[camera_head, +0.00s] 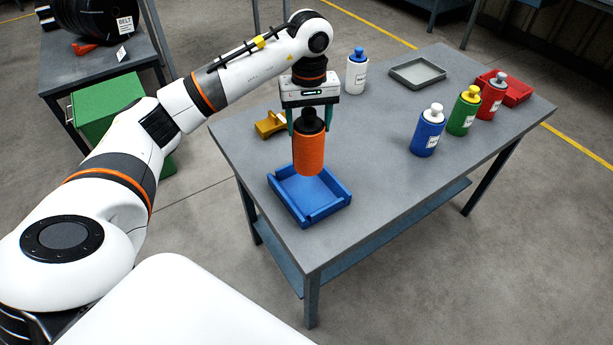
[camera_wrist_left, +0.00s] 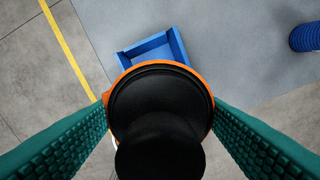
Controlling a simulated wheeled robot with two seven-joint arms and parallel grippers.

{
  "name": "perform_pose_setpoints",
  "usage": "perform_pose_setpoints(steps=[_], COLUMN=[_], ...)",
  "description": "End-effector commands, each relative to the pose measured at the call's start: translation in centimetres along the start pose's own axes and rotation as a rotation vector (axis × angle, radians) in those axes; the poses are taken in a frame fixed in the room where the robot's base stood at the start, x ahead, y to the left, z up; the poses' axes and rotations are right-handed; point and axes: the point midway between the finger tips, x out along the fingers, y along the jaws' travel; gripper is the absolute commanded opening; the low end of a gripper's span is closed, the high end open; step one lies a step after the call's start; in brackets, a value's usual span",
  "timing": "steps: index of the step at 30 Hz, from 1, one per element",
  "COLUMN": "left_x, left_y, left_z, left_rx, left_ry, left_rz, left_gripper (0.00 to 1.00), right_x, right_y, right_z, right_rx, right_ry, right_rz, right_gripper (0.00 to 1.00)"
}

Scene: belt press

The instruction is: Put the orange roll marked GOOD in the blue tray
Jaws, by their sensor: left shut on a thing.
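The orange roll (camera_head: 309,156) with a black top is upright in my left gripper (camera_head: 309,124), which is shut on it. In the head view the roll overlaps the blue tray (camera_head: 335,205), and it appears held above the tray. In the left wrist view the roll's black top (camera_wrist_left: 158,105) fills the middle between the green fingers, and the blue tray (camera_wrist_left: 150,45) shows partly beyond it. The rest of the tray is hidden behind the roll. No GOOD marking is visible on the side of the roll that shows. My right gripper is not in view.
A white bottle (camera_head: 356,72), a grey tray (camera_head: 418,73) and a red tray (camera_head: 516,92) are at the back. The middle of the table is clear.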

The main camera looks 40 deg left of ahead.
Motion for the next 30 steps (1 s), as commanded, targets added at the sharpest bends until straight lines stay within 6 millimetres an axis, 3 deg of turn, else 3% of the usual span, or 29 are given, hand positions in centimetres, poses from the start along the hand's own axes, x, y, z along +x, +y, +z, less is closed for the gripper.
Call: perform_pose_setpoints(steps=[6, 21, 30], left_x=[3.8, 8.9, 9.3], left_y=[0.1, 0.1, 0.1], left_z=[0.1, 0.0, 0.1], left_rx=[-0.008, -0.004, -0.003], left_ry=[0.005, 0.003, 0.001], left_rz=[0.003, 0.001, 0.000], left_gripper=[0.08, 0.08, 0.08], right_x=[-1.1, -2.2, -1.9], right_y=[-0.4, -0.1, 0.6], right_z=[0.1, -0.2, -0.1], right_rx=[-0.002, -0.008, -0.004], right_ry=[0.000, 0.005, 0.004], right_rz=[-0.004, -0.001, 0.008], right_gripper=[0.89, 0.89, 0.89])
